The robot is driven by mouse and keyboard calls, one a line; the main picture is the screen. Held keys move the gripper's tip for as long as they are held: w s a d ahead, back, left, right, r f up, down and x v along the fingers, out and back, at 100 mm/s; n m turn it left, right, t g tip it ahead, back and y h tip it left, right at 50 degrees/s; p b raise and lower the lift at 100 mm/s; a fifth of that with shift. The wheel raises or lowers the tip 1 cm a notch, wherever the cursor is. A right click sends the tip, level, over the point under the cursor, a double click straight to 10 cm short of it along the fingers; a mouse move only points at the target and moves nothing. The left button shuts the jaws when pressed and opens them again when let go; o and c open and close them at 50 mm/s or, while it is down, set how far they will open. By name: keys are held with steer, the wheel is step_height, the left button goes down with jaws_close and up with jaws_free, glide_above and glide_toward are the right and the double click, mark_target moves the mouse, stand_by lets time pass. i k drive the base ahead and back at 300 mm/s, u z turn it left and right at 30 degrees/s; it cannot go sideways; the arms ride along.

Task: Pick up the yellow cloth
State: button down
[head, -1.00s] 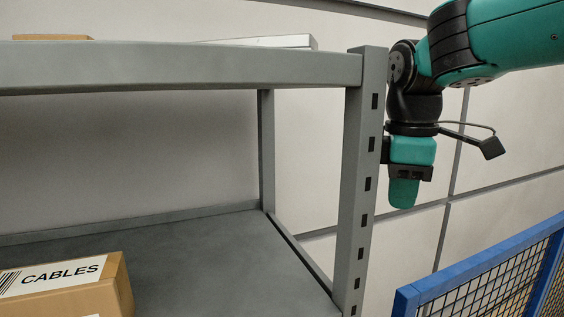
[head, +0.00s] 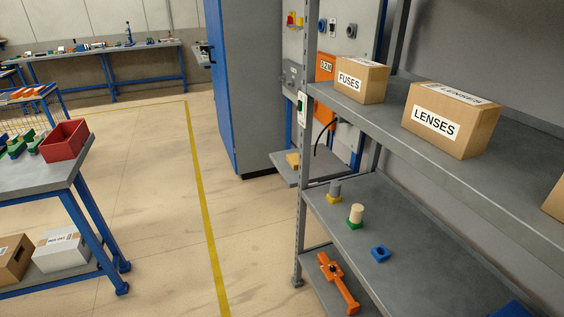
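I cannot make out a yellow cloth for certain in the head view. A small yellowish-tan item (head: 293,160) lies on a low grey ledge in front of the control panel, right of the tall grey cabinet. It is too small to tell whether it is cloth or a block. My gripper and arm are not in view.
A grey shelf rack (head: 385,108) fills the right, with a FUSES box (head: 360,80), a LENSES box (head: 450,120) and small parts. An orange tool (head: 338,284) lies lower. A workbench (head: 60,181) with a red bin (head: 64,141) stands left. Open floor (head: 160,220) lies between.

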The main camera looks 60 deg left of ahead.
mark_target(293, 160)
steer(key=u, duration=2.95)
steer(key=k, duration=0.95)
steer(key=z, duration=1)
steer(key=i, duration=0.55)
